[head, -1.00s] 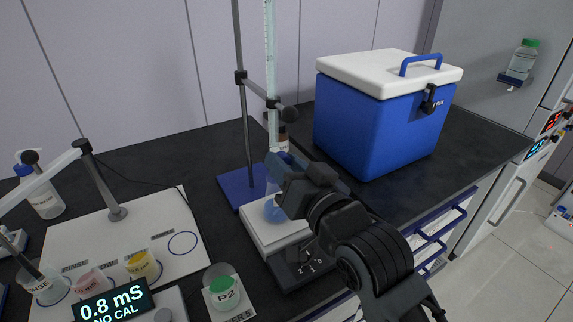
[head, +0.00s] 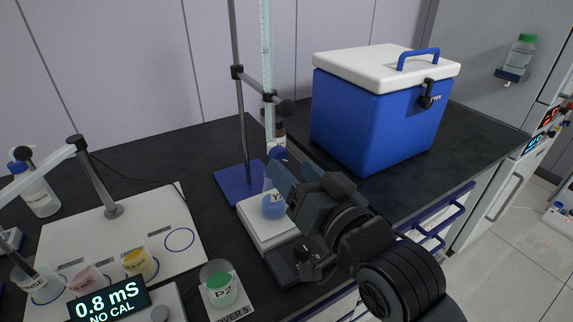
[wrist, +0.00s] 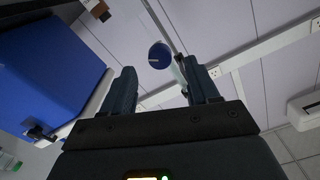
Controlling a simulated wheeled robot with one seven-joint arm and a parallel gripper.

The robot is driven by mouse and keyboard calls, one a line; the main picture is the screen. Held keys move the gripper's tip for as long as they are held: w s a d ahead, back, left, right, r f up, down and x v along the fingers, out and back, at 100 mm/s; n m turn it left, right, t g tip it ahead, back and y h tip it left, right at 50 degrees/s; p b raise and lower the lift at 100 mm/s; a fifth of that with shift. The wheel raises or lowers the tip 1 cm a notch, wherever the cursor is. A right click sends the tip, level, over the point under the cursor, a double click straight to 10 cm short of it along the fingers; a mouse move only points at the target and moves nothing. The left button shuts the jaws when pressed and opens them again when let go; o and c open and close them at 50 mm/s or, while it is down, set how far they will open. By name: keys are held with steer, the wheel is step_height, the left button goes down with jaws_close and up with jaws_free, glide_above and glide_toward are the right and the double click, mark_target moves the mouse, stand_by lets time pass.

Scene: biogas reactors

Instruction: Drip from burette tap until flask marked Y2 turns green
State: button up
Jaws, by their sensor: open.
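The burette (head: 266,80) is a clear graduated tube clamped upright on a stand. A blue round tap knob (wrist: 160,53) shows between my open fingers in the wrist view, beyond the fingertips, with no contact visible. In the head view the tap is partly hidden behind my gripper (head: 280,172). The flask marked with a Y label (head: 274,204) stands on the white stirrer plate (head: 251,222) below the burette, holding blue liquid. My gripper covers part of the flask's right side, and the label's digit is hard to read. My gripper is open and empty.
A blue cool box (head: 365,125) with a white lid stands right of the burette. The stand rod (head: 241,110) rises from a blue base (head: 228,190). Sample cups and a meter (head: 108,301) occupy the left, with a green P2 cup (head: 221,290) in front.

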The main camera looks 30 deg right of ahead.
steer(key=shift+s, duration=1.8)
steer(key=s+f+n+g, duration=0.1)
steer(key=s+f, duration=0.4)
steer(key=s, duration=0.3)
steer(key=s+f+n+g, duration=0.1)
steer(key=s+f, duration=0.4)
steer(key=s, duration=0.2)
steer(key=s+n+g, duration=0.1)
steer(key=s+n, duration=0.1)
steer(key=s, duration=1.3)
steer(key=shift+s+f, duration=0.25)
steer(key=shift+f, duration=0.15)
stand_by(2.8)
